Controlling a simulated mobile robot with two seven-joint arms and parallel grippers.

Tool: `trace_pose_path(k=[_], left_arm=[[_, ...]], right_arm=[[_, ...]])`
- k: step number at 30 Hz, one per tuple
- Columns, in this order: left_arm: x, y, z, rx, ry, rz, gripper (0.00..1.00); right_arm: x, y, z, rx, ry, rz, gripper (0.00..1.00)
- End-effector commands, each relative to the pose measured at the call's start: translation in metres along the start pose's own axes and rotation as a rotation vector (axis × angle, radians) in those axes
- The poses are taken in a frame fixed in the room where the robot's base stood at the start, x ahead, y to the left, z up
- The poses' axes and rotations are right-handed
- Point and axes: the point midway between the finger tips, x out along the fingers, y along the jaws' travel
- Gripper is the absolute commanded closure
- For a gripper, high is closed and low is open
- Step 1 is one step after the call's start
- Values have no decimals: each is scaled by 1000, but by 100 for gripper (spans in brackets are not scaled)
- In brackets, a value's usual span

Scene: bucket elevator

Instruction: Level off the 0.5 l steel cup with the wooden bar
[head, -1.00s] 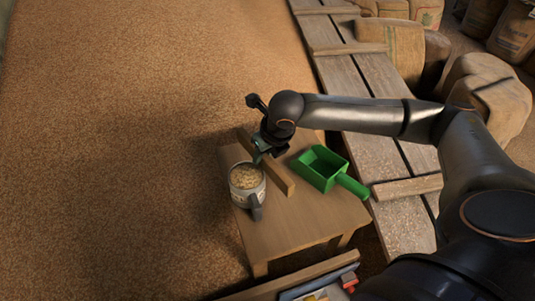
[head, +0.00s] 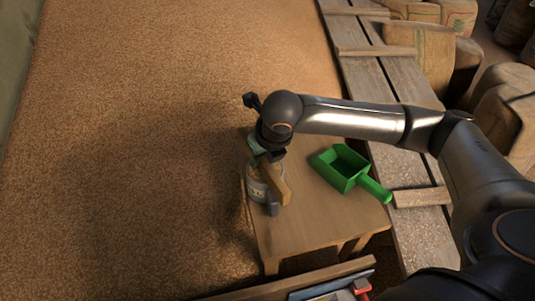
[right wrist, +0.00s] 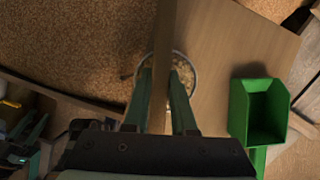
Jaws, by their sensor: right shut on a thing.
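The steel cup (head: 256,190) stands on the small wooden table (head: 315,225), near its left edge. It is partly hidden by the bar and my gripper in the head view. My right gripper (head: 267,155) is shut on the wooden bar (head: 277,186) above the cup. In the right wrist view the bar (right wrist: 164,45) runs across the cup's mouth, with pale grain (right wrist: 182,90) showing to its right. I cannot tell whether the bar touches the rim.
A green scoop (head: 345,168) lies on the table to the right of the cup. Loose grain (head: 150,150) covers the floor to the left. A plank walkway (head: 390,165) runs along the right, with sacks (head: 410,45) behind. A box with tools (head: 330,288) is at the bottom.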

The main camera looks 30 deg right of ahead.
Motion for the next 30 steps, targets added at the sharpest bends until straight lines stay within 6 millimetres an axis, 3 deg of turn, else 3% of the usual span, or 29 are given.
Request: trace_pose_path(k=[9,30], left_arm=[[-9,-12,-2,-1,-4,-26,50],[-28,-8,-20,-1,-9,-23,50]], right_arm=[[-2,20,1,-1,0,0,100],[-6,57,3,0,0,-1,100]])
